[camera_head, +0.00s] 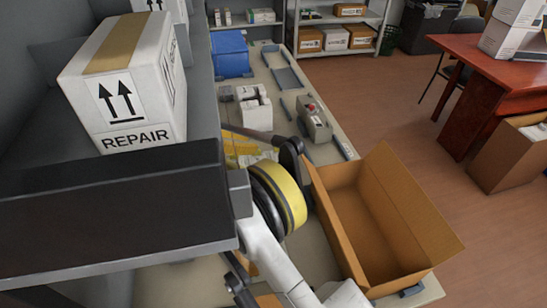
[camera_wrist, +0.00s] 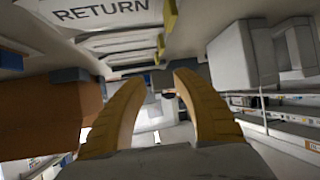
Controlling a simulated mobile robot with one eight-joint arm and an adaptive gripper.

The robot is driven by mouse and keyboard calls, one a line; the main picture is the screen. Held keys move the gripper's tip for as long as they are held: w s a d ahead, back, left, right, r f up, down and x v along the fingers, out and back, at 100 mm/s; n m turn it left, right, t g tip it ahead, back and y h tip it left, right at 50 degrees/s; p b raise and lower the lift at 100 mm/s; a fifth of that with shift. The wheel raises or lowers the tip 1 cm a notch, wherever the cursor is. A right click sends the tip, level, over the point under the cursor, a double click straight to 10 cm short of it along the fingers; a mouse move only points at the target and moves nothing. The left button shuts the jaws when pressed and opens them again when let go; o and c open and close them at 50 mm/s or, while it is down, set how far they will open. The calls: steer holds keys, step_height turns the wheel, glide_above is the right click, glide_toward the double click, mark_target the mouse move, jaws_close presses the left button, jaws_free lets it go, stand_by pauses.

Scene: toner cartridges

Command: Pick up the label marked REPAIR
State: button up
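The word REPAIR (camera_head: 138,138) is on the lower front of a white carton (camera_head: 173,82) with a tan tape strip and two black up arrows. The carton stands on a grey shelf at the upper left in the head view. My gripper (camera_wrist: 160,79) shows in the wrist view as two yellow fingers, apart, with nothing held between them. The wrist view shows a white surface reading RETURN (camera_wrist: 100,11) at the upper left; no REPAIR text shows there.
An open, empty-looking cardboard box (camera_head: 412,215) is on the workbench at right. A blue bin (camera_head: 230,54), a grey device (camera_head: 314,120) and a white device (camera_head: 254,108) stand farther back.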

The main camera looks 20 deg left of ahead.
mark_target(275, 147)
steer(key=b+x, duration=0.1)
steer(key=x, duration=0.4)
steer(key=shift+d, duration=0.25)
steer(key=x, duration=0.5)
steer(key=shift+s+f+b, duration=0.1)
steer(key=shift+f+b, duration=0.1)
steer(key=shift+b, duration=0.1)
jaws_close()
